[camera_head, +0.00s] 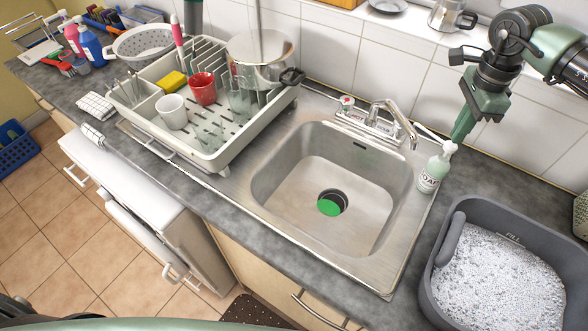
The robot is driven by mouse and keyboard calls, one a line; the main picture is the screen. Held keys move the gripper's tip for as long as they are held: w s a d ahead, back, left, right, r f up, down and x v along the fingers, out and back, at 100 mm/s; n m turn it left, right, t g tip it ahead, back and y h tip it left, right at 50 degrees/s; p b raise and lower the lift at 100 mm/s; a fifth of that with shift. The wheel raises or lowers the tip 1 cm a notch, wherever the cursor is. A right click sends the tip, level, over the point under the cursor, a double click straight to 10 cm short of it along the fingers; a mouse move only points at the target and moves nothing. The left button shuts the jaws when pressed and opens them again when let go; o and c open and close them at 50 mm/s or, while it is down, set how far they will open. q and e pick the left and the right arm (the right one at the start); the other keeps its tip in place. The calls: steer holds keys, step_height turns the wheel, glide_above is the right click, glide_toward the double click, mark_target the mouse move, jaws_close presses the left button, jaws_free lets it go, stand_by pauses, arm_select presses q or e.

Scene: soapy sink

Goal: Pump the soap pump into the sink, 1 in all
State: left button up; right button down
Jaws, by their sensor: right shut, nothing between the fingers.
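The soap pump (431,177) is a bottle of pale green soap with a white pump head and a label reading SOAP. It stands upright at the right rim of the sink, and its white spout points left toward the basin. The steel sink (290,172) is empty except for a green patch (328,207) at the dark drain. My right gripper (459,138) is shut and empty, pointing down from the upper right. Its tip is close by the pump head; I cannot tell whether they touch. My left gripper is not in view.
A tap (390,112) stands behind the basin, left of the pump. A dish rack (221,162) with cups, glasses and a pot stands left. The tiled wall (327,52) is close behind.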

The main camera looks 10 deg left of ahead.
steer(key=shift+r, duration=0.15)
step_height(320, 180, up, 6)
steer(key=p, duration=0.3)
stand_by(0.4)
stand_by(0.4)
